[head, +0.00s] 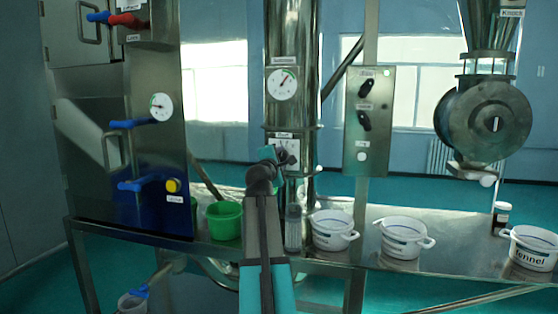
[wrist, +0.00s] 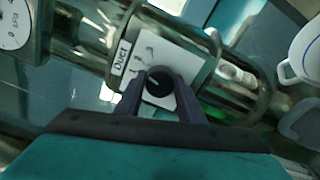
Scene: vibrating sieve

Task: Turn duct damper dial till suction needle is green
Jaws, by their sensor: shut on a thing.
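The duct damper dial is a round black knob (wrist: 158,81) on a white plate labelled "Duct" (wrist: 151,51). My gripper (wrist: 160,92) is shut on this dial, with one dark finger on each side of it. In the head view the duct plate (head: 275,144) is partly hidden behind my arm and gripper (head: 283,156). The suction gauge (head: 282,84) is a round white dial above it on the steel duct. Its needle points up and to the right, near a green band on the upper right of the scale. Only the gauge's edge (wrist: 14,24) shows in the wrist view.
White buckets (head: 333,230) and a green bucket (head: 223,220) stand on the steel bench near my arm. A clear cylinder (head: 293,228) stands just right of the arm. A switch panel (head: 367,120) is to the right, and a cabinet (head: 88,160) with handles is left.

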